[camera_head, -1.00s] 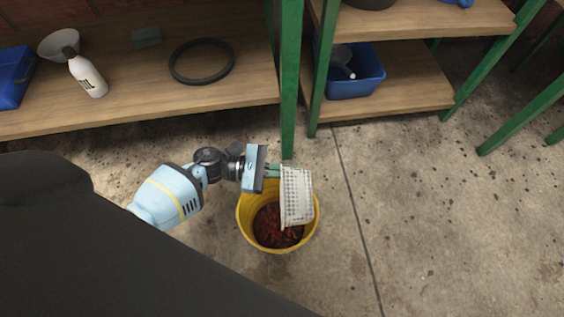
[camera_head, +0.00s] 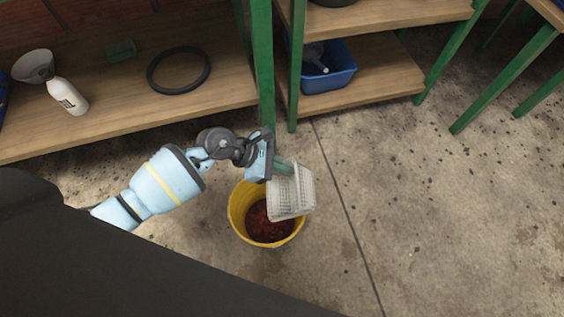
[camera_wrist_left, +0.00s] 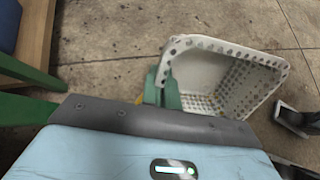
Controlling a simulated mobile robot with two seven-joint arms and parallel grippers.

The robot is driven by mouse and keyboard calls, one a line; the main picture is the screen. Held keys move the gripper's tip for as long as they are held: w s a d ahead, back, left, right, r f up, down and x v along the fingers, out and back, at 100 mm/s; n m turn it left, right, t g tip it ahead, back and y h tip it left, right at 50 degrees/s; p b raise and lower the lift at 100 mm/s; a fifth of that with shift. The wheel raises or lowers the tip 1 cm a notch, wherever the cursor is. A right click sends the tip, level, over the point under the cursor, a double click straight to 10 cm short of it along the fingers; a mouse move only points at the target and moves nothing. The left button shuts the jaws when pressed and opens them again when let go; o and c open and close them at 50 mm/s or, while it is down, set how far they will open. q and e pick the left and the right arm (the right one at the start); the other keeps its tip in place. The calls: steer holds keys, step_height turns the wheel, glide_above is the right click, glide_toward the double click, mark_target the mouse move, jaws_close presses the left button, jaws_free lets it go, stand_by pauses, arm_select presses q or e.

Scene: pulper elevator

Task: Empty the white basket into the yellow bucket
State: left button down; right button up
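The white perforated basket (camera_head: 290,195) is tilted over the right side of the yellow bucket (camera_head: 236,210). The bucket stands on the floor and holds dark red contents (camera_head: 262,222). My left gripper (camera_head: 283,166) is shut on the basket's near wall. In the left wrist view the basket (camera_wrist_left: 225,75) lies past the green fingers (camera_wrist_left: 162,92), its visible inside looking empty. The bucket is mostly hidden there, with a sliver of yellow behind the fingers. My right gripper is not clearly identifiable; a dark part shows at the right edge of the wrist view.
A wooden shelf with green posts (camera_head: 263,60) stands behind the bucket. It holds a white bottle (camera_head: 68,97), a black ring (camera_head: 179,70), and, on the right unit, a blue bin (camera_head: 328,72). The concrete floor to the right is clear.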

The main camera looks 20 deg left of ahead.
mark_target(292, 192)
arm_select(q)
steer(key=y+p, duration=0.1)
steer(key=p, duration=0.1)
steer(key=d+g+y+p, duration=0.1)
steer(key=y+p, duration=0.1)
steer(key=shift+w+g, duration=0.3)
steer(key=shift+w, duration=0.05)
steer(key=shift+w+d+f+y+p, duration=0.15)
steer(key=shift+y+p, duration=0.15)
steer(key=shift+y, duration=0.4)
steer(key=shift+f+g+y, duration=0.8)
steer(key=shift+f+y, duration=0.15)
steer(key=shift+y, duration=0.25)
steer(key=shift+f+n+g+y+b, duration=0.3)
steer(key=shift+f+g+y+b, duration=0.1)
steer(key=shift+f+y+b, duration=0.35)
steer(key=shift+s+f+g+y+b, duration=0.2)
steer(key=shift+g+y+b, duration=0.25)
steer(key=shift+y, duration=0.2)
steer(key=shift+r, duration=0.15)
